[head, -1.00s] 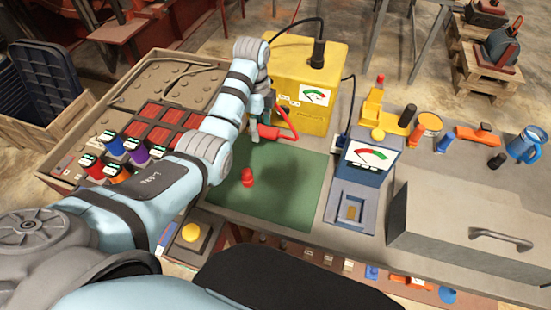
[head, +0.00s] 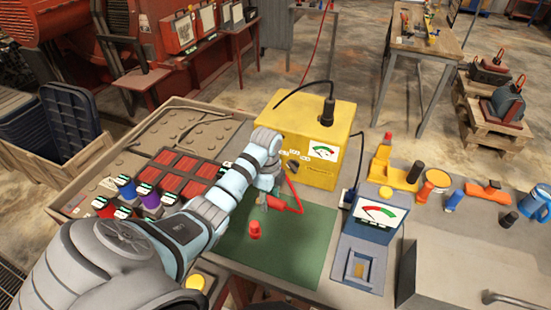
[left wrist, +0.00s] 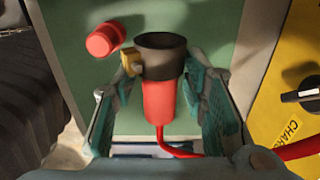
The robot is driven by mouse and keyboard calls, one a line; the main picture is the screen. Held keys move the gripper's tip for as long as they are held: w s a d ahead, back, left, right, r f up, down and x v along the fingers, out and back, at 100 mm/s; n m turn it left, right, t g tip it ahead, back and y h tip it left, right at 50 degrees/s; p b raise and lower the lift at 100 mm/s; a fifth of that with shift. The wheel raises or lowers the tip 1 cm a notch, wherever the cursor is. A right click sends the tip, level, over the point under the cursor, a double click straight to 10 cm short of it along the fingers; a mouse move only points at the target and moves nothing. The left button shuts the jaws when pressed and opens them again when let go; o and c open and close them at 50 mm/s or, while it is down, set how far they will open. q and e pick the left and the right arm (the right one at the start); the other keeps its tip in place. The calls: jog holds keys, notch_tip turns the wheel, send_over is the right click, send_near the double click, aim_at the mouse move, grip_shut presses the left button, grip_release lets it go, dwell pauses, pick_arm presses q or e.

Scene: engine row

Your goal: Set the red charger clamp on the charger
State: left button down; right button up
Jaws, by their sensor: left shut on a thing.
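The red charger clamp (left wrist: 160,105), a red barrel with a dark cup-like end, is between the fingers of my left gripper (left wrist: 158,85), which is shut on it. The clamp also shows partly in the head view (head: 279,204), above the green mat, with a red cable running to the charger. The yellow charger (head: 340,124) stands just behind and right of my left gripper, with a dial and a black knob on its front. Its yellow side (left wrist: 290,75) also shows at the right of the left wrist view. My right gripper is out of view.
A small red piece (head: 255,230) stands on the green mat (head: 300,255). A blue-grey meter device (head: 363,250) stands right of the mat. A tray with red blocks and coloured cylinders (head: 165,130) lies left. Yellow and orange items (head: 400,175) stand farther right.

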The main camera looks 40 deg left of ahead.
pick_arm(q)
jog(key=b, duration=0.2)
send_over(269, 219)
notch_tip(269, 219, down, 6)
jog(key=shift+w+r, duration=0.1)
jog(key=shift+r, duration=0.1)
notch_tip(269, 219, down, 3)
jog(key=b, duration=0.3)
jog(key=shift+r+b, duration=0.1)
jog(key=shift+b, duration=0.2)
jog(key=shift+d+r+p, duration=0.1)
jog(key=shift+r+p, duration=0.2)
jog(key=shift+r, duration=0.1)
jog(key=shift+f, duration=0.15)
jog(key=c, duration=1)
grip_release()
jog(key=shift+w+f, duration=0.1)
jog(key=shift+o, duration=0.2)
